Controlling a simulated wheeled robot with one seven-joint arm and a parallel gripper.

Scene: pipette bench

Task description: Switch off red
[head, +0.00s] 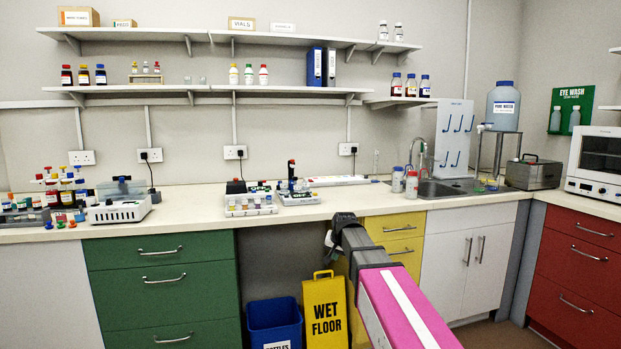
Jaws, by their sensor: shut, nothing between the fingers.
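A long low white strip (337,181) with small reddish marks lies at the back of the bench, right of centre; it looks like a power strip. Its switches are too small to tell which are on or off. White wall sockets (235,152) with black plugs are above the bench, and another socket (82,157) at left seems to have none. My gripper (335,238) is at the end of my arm, in front of the bench's front edge and below the strip. It is shut and empty, seen mostly from behind, with its fingertips partly hidden.
Bench devices (297,195) and a vial rack (250,206) stand left of the strip. A white box-like device (120,209) and several bottles crowd the left end. A sink (450,187) is at right. A yellow wet-floor sign (325,311) and blue bin (275,322) stand below.

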